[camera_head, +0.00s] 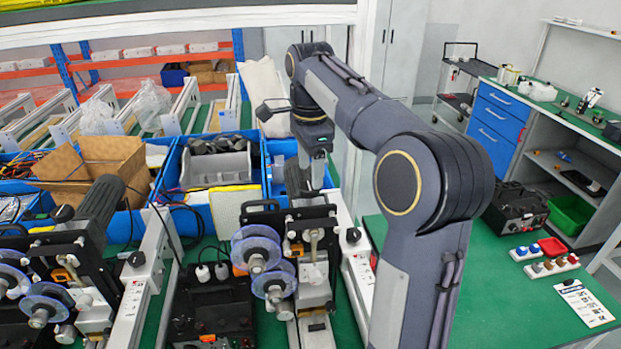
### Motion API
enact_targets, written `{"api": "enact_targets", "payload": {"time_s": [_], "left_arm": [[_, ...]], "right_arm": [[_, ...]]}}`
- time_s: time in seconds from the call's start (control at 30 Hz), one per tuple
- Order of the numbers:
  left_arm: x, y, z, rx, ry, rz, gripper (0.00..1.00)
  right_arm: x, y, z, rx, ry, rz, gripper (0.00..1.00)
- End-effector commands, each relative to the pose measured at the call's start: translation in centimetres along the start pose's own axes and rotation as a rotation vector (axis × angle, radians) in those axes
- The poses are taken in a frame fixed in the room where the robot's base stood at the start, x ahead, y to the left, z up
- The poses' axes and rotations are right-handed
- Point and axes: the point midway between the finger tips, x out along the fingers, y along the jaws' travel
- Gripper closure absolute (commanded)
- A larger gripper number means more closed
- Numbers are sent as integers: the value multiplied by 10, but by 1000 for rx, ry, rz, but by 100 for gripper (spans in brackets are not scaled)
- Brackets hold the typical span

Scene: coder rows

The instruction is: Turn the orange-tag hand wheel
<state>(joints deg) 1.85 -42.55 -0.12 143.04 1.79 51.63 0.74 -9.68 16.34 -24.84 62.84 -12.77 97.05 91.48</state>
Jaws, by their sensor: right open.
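Two coder machines stand on the green bench, each with clear blue-rimmed discs on its front. Small orange parts show on the middle machine (297,249), beside its upper disc (256,250), and on the left machine (62,274). I cannot tell which of these marks the orange-tag hand wheel. My right gripper (314,190) points down just above and behind the top of the middle machine. It is open with nothing seen in it; its fingertips are small and partly hidden by the machine. I cannot tell whether it touches anything. My left gripper is not in view.
Blue bins (168,200) with a cardboard box and grey parts stand behind the machines. White rails and a black control box (212,300) crowd the front. My right arm covers the centre right. Colored sockets (553,266) and a label sheet (584,303) lie on the right.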

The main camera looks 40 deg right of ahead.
Motion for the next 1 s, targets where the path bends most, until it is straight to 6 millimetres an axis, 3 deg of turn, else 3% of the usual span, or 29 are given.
{"api": "enact_targets", "payload": {"time_s": [0.1,0.3,1.0], "left_arm": [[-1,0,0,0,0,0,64],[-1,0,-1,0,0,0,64],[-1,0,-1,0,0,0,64]], "right_arm": [[-22,-1,0,0,0,-4,39],[-41,0,0,1,0,0,39],[-43,0,0,1,0,0,39]]}}
